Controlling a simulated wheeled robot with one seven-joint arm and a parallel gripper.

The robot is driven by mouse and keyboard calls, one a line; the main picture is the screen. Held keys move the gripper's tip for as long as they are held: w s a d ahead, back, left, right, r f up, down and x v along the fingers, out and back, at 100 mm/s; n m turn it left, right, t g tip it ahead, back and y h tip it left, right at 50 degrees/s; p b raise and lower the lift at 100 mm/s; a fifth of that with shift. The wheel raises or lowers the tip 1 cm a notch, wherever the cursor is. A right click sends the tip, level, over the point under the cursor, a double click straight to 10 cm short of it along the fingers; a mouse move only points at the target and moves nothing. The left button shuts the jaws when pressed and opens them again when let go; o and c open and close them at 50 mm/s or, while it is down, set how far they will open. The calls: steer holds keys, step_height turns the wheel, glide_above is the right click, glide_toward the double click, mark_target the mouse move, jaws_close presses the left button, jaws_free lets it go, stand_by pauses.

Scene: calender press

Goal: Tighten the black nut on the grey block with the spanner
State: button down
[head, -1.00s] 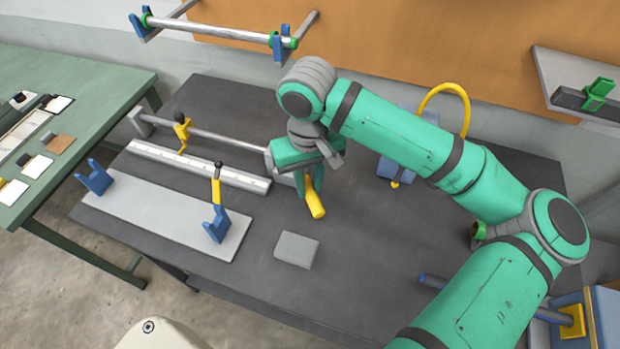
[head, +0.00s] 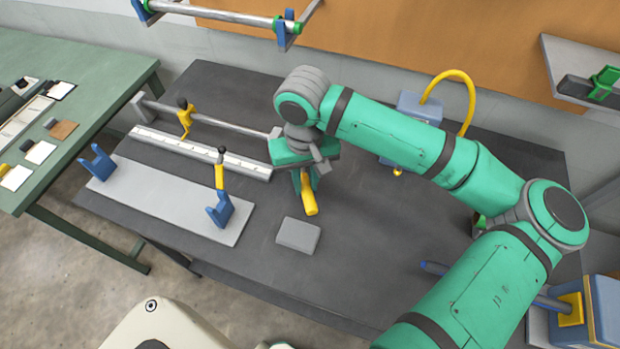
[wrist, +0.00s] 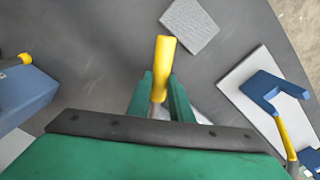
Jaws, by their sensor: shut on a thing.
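My gripper (head: 306,177) is shut on a yellow handle (head: 309,200), which I take to be the spanner's. It is over the dark bench, right of the long bar's end. In the wrist view the handle (wrist: 164,60) sticks out between the two green fingers (wrist: 162,95). The spanner's head is hidden under my gripper. A grey block (head: 276,132) at the bar's right end shows partly behind my gripper. I cannot make out the black nut in any view.
A flat grey pad (head: 298,235) lies in front of my gripper. A pale plate (head: 165,203) with blue brackets and yellow clamps (head: 184,118) stand left. A blue unit with a yellow hose (head: 418,108) stands behind.

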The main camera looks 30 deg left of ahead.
steer(key=shift+s+a+m, duration=0.45)
steer(key=shift+a+m, duration=0.15)
steer(key=shift+m, duration=0.1)
steer(key=shift+s+a+m, duration=0.4)
steer(key=shift+a+m, duration=0.2)
steer(key=shift+m, duration=0.1)
steer(key=shift+s+a+m, duration=0.4)
steer(key=shift+a+m, duration=0.25)
steer(key=shift+a, duration=0.1)
steer(key=shift+s+a+m, duration=0.35)
steer(key=shift+a+m, duration=0.3)
steer(key=shift+a, duration=0.05)
steer(key=shift+s+a+m, duration=0.25)
steer(key=shift+a+m, duration=0.9)
steer(key=shift+m, duration=0.05)
steer(key=shift+d, duration=0.15)
steer(key=shift+w+d+n, duration=0.25)
steer(key=shift+d+n, duration=0.3)
steer(key=shift+n, duration=0.05)
steer(key=shift+d, duration=0.15)
steer(key=shift+r, duration=0.1)
